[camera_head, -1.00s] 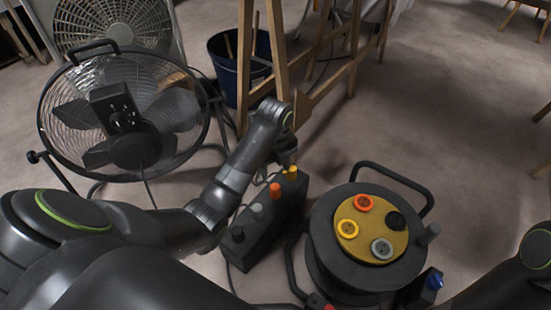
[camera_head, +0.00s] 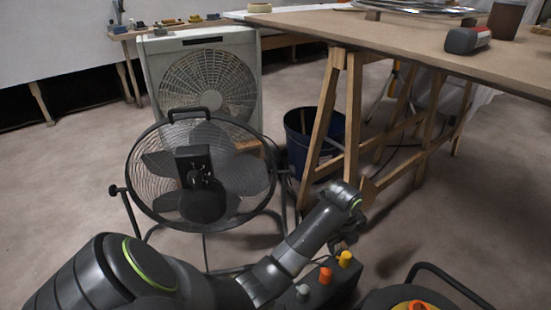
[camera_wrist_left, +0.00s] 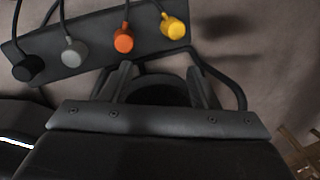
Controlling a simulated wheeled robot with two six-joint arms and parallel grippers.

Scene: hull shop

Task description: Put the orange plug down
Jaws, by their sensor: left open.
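The orange plug (camera_head: 325,275) stands upright on a long dark block (camera_head: 318,294), between a grey plug (camera_head: 303,292) and a yellow plug (camera_head: 344,258). In the left wrist view the orange plug (camera_wrist_left: 123,41) sits in the row with the yellow plug (camera_wrist_left: 173,27), the grey plug (camera_wrist_left: 73,52) and a black plug (camera_wrist_left: 28,68), each with a cable. My left gripper (camera_head: 345,240) is beside the yellow end of the block. In its wrist view the left gripper (camera_wrist_left: 158,78) is open and empty, its fingers apart from the orange plug. My right gripper is out of view.
A round black fan (camera_head: 200,175) stands at left, a white box fan (camera_head: 205,85) behind it. A blue bucket (camera_head: 315,135) is beside the wooden trestle table (camera_head: 400,38). A cable reel (camera_head: 385,297) is partly visible at bottom right. Open floor lies right of the trestles.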

